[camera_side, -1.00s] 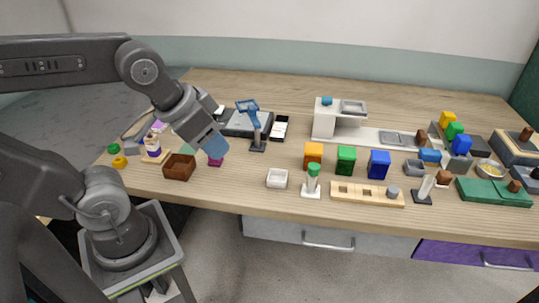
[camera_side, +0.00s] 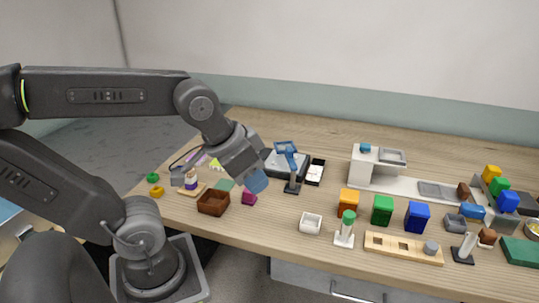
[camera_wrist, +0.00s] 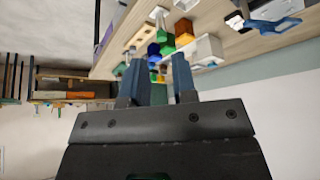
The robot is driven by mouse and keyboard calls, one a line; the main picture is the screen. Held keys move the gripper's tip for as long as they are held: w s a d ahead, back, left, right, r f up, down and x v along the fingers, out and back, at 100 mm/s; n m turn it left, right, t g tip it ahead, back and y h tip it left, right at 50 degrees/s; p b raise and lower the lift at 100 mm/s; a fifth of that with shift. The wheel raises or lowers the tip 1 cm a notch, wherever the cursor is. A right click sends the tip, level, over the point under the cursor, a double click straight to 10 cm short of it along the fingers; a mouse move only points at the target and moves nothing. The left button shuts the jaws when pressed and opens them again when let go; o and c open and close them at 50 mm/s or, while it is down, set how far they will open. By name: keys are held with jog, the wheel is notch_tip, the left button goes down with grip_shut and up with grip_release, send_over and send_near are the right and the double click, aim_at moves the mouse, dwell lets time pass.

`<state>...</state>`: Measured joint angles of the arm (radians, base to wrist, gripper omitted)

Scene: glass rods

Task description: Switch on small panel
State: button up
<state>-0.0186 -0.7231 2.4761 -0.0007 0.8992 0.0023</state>
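No thing in view is plainly marked as the small panel. A small black panel-like box with white parts (camera_side: 315,171) lies on the table right of the blue-headed stand; I cannot tell whether it is the one meant or whether it has a switch. My gripper (camera_side: 257,183) hangs above the left part of the table, left of that box, with blue fingers pointing down. In the wrist view my gripper (camera_wrist: 157,70) has its two fingers apart with nothing held between them.
Orange (camera_side: 348,203), green (camera_side: 382,210) and blue (camera_side: 417,217) bins stand further right. Bare wood shows along the front.

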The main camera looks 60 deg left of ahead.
jog(key=w+a+r, duration=0.1)
jog(key=w+a, duration=0.1)
jog(key=w, duration=0.1)
jog(key=w+a+r+n, duration=0.1)
jog(key=w+a, duration=0.1)
jog(key=w, duration=0.1)
jog(key=w+a+n+y, duration=0.1)
jog(key=w+a, duration=0.2)
jog(key=shift+r+g, duration=0.3)
jog(key=shift+r, duration=0.1)
grip_shut()
jog(key=w+a+n+y, duration=0.1)
jog(key=w+a+n, duration=0.2)
jog(key=w+a, duration=0.75)
jog(key=a+f+n, duration=0.1)
jog(key=a+f, duration=0.2)
jog(key=a, duration=0.6)
jog(key=a+f+n+g, duration=0.1)
jog(key=a+f, duration=0.2)
jog(key=a, duration=0.5)
jog(key=a+f+n+g, duration=0.1)
jog(key=a+f, duration=0.2)
jog(key=a, duration=0.6)
jog(key=shift+s+a+f+n+y, duration=0.25)
jog(key=shift+a+f+n+y, duration=0.05)
jog(key=shift+a+n+y, duration=0.1)
